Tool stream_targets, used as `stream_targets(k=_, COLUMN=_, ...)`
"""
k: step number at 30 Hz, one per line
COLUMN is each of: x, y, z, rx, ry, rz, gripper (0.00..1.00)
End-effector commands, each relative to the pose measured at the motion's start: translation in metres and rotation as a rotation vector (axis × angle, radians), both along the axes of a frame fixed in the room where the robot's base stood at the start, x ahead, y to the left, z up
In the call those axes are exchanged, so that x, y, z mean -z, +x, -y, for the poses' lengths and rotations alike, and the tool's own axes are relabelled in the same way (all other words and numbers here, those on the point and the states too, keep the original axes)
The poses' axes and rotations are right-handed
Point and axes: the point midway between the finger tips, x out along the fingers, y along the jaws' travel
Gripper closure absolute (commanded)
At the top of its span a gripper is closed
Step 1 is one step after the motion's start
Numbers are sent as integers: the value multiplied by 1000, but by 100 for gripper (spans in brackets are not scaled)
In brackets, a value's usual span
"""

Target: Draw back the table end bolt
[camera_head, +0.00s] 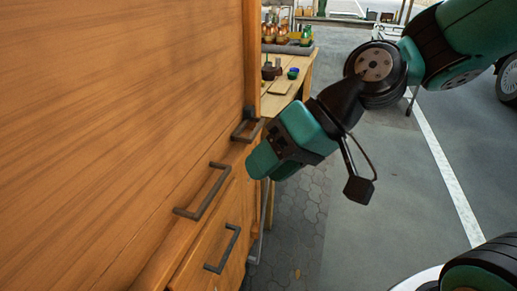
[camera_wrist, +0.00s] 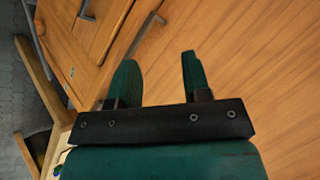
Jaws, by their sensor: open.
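A dark metal bolt-like fitting (camera_head: 246,128) sits at the far end of a large wooden cabinet (camera_head: 120,110) in the head view. I cannot tell for certain whether it is the table end bolt. My gripper (camera_head: 264,166) is beside the cabinet, lower and to the right of this fitting. In the wrist view my gripper (camera_wrist: 158,64) is open, with nothing between its teal fingers. A dark bar (camera_wrist: 146,32) shows beyond the fingertips, apart from them; whether it is the same fitting is unclear.
Two dark bar handles, an upper one (camera_head: 205,192) and a lower one (camera_head: 224,249), stand out from the cabinet front. A wooden table (camera_head: 283,94) with pots and small items stands behind. Open paving (camera_head: 370,230) lies to the right.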

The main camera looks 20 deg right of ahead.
Motion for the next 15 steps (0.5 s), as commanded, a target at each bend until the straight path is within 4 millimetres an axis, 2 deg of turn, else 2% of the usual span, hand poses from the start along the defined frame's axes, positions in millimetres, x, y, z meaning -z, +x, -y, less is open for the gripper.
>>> stream_targets(k=1, x=45, y=21, z=6, rx=91, ry=90, rz=-12, gripper=56)
stream_targets(k=3, x=66, y=49, z=15, rx=217, ry=228, rz=-8, gripper=56)
stream_targets(k=5, x=83, y=73, z=28, rx=332, ry=351, rz=-6, gripper=56)
stream_targets(k=9, x=113, y=122, z=74, rx=596, ry=616, rz=7, gripper=56)
stream_targets(k=12, x=128, y=146, z=110, rx=754, ry=770, rz=22, gripper=56)
stream_targets(k=15, x=137, y=159, z=140, rx=866, ry=876, rz=34, gripper=56)
